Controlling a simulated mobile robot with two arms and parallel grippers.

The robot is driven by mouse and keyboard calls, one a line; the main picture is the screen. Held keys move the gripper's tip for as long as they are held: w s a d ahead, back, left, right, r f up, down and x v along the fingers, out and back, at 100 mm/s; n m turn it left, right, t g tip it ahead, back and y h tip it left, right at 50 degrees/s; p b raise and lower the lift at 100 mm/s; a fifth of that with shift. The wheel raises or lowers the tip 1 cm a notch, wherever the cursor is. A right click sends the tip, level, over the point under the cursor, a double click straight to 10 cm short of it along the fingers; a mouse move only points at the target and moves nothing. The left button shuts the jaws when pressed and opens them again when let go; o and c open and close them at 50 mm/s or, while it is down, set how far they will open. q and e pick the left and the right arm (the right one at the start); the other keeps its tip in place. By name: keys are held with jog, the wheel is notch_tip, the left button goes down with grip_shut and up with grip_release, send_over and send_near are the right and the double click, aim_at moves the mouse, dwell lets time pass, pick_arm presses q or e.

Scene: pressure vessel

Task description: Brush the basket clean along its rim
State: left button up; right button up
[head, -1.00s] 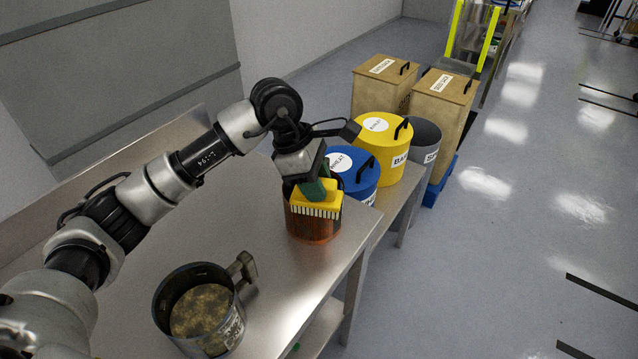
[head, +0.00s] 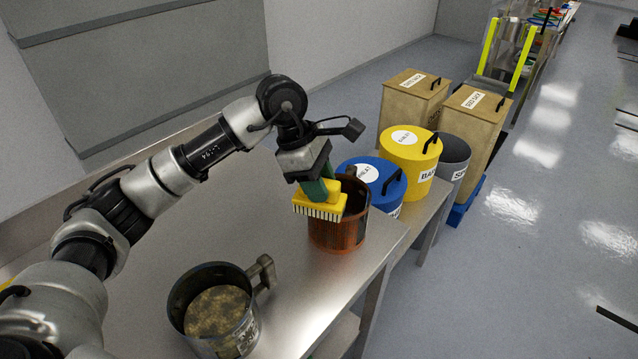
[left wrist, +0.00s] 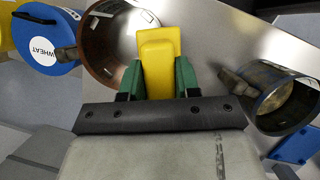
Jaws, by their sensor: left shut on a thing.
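The basket (head: 342,235) is a copper-brown round container standing on the metal table near its right edge. The left wrist view shows the basket (left wrist: 86,50) from above, with its open top and part of its rim. My left gripper (head: 318,190) has green fingers shut on a yellow brush (head: 316,204) with pale bristles pointing down. In the left wrist view the brush (left wrist: 160,62) sits between the green fingers, overlapping the basket's rim. In the head view it is at the basket's left rim; I cannot tell whether the bristles touch it. My right gripper is not in view.
A dark metal pot (head: 215,318) with a handle and brownish contents stands at the table's front. A blue lidded bin (head: 387,188) and a yellow bin (head: 412,165) are close behind the basket. Bare table (head: 220,220) lies left of the basket.

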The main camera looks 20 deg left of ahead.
aim_at(335, 184)
pick_arm(q)
jog(key=shift+w+d+b, duration=0.1)
jog(key=shift+d+b, duration=0.5)
jog(key=shift+d, duration=2.05)
jog(key=shift+a+f+b, duration=0.15)
jog(key=shift+a+b, duration=0.95)
jog(key=shift+a, duration=1.95)
jog(key=shift+d, duration=1.6)
jog(key=shift+d+b, duration=0.6)
jog(key=shift+d, duration=0.85)
jog(key=shift+a+b, duration=0.4)
jog(key=shift+a, duration=0.7)
jog(key=shift+a+b, duration=0.5)
jog(key=shift+a, duration=1.5)
jog(key=shift+d, duration=3.1)
jog(key=shift+a+b, duration=0.65)
jog(key=shift+a, duration=1)
jog(key=shift+a+b, duration=0.45)
jog(key=shift+a, duration=0.95)
